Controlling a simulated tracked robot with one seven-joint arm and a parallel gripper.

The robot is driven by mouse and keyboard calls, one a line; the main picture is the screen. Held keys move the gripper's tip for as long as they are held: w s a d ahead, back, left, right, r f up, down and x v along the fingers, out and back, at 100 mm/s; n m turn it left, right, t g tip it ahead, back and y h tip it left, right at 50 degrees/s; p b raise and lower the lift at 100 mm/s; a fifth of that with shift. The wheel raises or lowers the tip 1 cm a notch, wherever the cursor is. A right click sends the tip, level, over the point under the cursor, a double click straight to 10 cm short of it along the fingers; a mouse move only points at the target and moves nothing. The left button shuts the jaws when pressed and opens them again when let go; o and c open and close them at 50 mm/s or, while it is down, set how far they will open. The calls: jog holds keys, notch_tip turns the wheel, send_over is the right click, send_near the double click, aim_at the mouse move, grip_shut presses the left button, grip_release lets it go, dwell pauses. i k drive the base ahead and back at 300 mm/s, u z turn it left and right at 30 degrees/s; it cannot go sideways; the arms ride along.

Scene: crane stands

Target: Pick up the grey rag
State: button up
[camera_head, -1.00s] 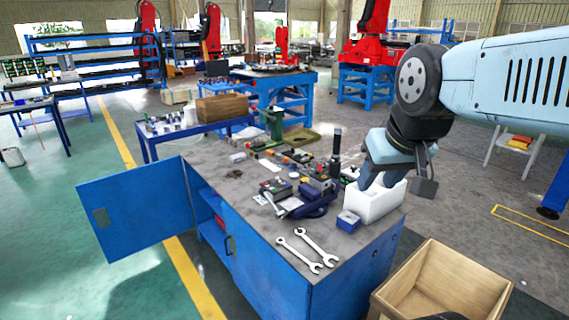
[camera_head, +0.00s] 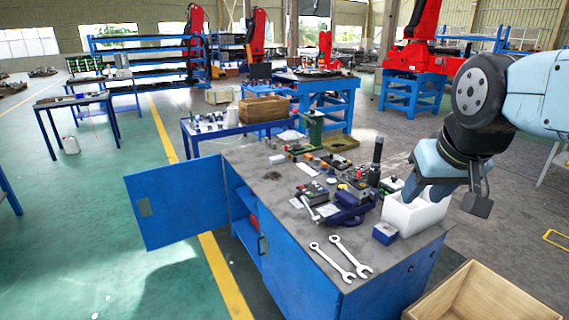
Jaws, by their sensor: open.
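I cannot make out a grey rag for sure. A small dark crumpled-looking patch (camera_head: 272,175) lies on the grey bench top (camera_head: 250,160) near its left edge; it is too small to tell whether it is cloth. My gripper (camera_head: 425,192) is at the right, pointing down in front of or over a white box (camera_head: 415,220) at the bench's right end. Its light blue fingers look apart, with nothing seen between them. The dark patch is well to the left of my gripper.
Two wrenches (camera_head: 340,257), a blue box (camera_head: 385,233) and several tools and parts crowd the bench. The blue cabinet door (camera_head: 177,203) stands open at the left. A wooden crate (camera_head: 480,295) is at the lower right. Green floor (camera_head: 60,220) at the left is mostly clear.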

aim_at(276, 159)
jog(key=z, duration=1.3)
jog(key=i, duration=0.1)
jog(key=u, duration=3.25)
jog(key=i, duration=3.7)
jog(key=z, duration=0.1)
